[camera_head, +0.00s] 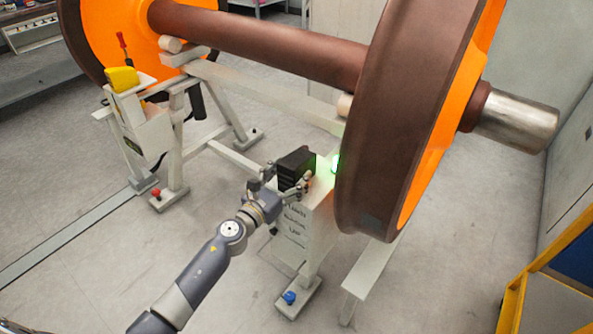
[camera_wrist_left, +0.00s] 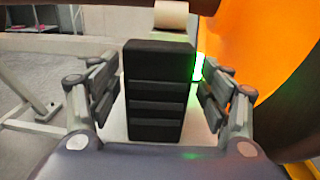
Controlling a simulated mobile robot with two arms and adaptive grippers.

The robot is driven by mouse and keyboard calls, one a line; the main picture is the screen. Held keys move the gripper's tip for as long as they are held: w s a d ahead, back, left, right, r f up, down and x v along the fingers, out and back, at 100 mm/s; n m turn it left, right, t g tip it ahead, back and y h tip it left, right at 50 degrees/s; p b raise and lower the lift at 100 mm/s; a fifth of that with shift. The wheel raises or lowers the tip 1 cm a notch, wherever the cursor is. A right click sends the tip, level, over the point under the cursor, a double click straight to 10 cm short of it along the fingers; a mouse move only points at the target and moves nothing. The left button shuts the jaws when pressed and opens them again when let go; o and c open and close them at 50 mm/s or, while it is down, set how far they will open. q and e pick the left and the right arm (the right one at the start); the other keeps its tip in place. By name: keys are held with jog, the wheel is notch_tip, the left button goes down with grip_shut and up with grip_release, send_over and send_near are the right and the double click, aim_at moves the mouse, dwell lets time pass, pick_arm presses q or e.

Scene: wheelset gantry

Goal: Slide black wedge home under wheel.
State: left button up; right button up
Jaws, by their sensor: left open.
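The black wedge (camera_head: 297,167) sits on top of a pale stand (camera_head: 319,203), beside the brown tread of the near wheel (camera_head: 393,120). In the left wrist view the wedge (camera_wrist_left: 157,95) shows its ribbed back. My left gripper (camera_head: 283,182) is at the wedge. Its open fingers stand one on each side of the wedge, with slim gaps showing in the left wrist view (camera_wrist_left: 160,92). The wedge's front end and any contact with the wheel are hidden. My right gripper is not in view.
A green light (camera_head: 335,163) glows between wedge and wheel. A pale roller (camera_wrist_left: 171,15) is beyond the wedge. A holder with a yellow item (camera_head: 122,79) stands at the left. A yellow frame (camera_head: 545,265) is at the lower right. The floor at left is mostly clear.

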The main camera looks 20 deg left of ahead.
pick_arm(q)
jog(key=x, duration=0.4)
jog(key=shift+w+a+f, duration=0.1)
jog(key=shift+f, duration=0.1)
jog(key=c, duration=1.5)
jog(key=shift+r, duration=0.1)
